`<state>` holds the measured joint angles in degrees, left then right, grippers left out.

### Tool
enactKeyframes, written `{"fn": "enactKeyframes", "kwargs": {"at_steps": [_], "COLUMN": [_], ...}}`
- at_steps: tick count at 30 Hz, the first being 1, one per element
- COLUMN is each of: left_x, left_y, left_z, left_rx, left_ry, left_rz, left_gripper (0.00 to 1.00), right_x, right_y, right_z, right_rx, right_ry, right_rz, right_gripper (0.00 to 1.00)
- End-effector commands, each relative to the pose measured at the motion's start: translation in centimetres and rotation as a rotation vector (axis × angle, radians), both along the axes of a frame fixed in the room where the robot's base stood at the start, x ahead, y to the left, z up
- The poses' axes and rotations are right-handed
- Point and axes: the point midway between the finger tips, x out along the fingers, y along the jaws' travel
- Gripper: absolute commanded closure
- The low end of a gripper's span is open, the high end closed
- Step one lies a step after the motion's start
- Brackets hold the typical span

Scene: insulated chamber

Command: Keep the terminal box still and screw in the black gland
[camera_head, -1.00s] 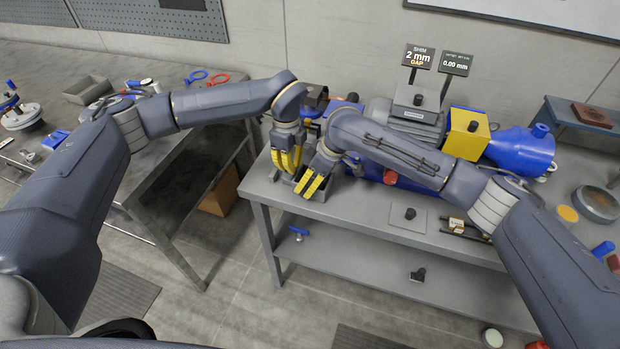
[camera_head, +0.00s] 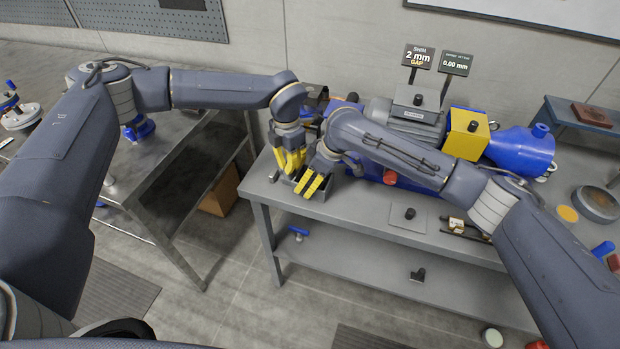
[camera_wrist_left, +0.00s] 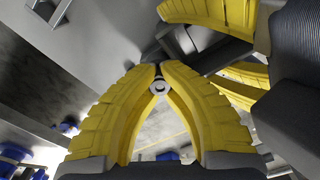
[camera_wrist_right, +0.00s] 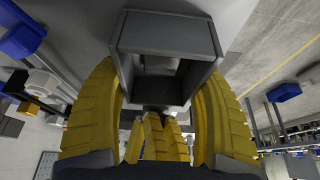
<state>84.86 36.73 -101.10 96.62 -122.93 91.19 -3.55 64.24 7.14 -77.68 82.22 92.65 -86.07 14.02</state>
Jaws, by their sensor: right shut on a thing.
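The terminal box (camera_wrist_right: 212,44) is a grey open-fronted box in the right wrist view, between the fingers of my right gripper (camera_wrist_right: 165,95), which is shut on it. In the head view my right gripper (camera_head: 312,184) holds it at the bench's near left corner. My left gripper (camera_head: 290,160) is right beside it. In the left wrist view, the fingertips of my left gripper (camera_wrist_left: 158,68) come close together around a small dark part with a grey ring, apparently the black gland (camera_wrist_left: 157,86). Whether they press on it, and how deep it sits, I cannot tell.
A grey plate with a black knob (camera_head: 408,214) lies on the bench's front part. A darker table (camera_head: 160,190) stands left, across a floor gap.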

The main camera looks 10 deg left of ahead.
Motion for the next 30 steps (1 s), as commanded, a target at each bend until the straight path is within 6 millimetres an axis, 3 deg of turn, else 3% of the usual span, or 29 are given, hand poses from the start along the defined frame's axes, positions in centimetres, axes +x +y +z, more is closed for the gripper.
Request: {"fn": "enactKeyframes", "kwargs": {"at_steps": [4,11,23,26,30], "left_x": [-0.1,-0.1,0.0,0.1,-0.1], "left_y": [0.0,0.0,0.0,0.0,0.0], "left_z": [-0.1,-0.1,0.0,0.9,0.6], "left_rx": [0.000,0.000,0.001,-0.001,0.000], "left_ry": [0.004,0.002,0.001,-0.003,0.001], "left_rz": [-0.018,-0.015,-0.013,-0.005,0.193], "left_gripper": [1.00,0.70,0.66,0.66,0.66], "right_x": [-0.2,-0.2,-0.2,-0.2,-0.2], "right_y": [-0.1,-0.1,-0.1,-0.1,-0.1], "right_z": [-0.5,-0.4,-0.4,-0.4,-0.4], "right_rx": [-0.005,-0.005,-0.005,-0.005,-0.005], "right_ry": [0.006,0.006,0.005,0.005,0.005], "right_rz": [0.001,0.001,0.001,0.001,0.001], "right_gripper": [0.68,0.68,0.68,0.68,0.68]}}
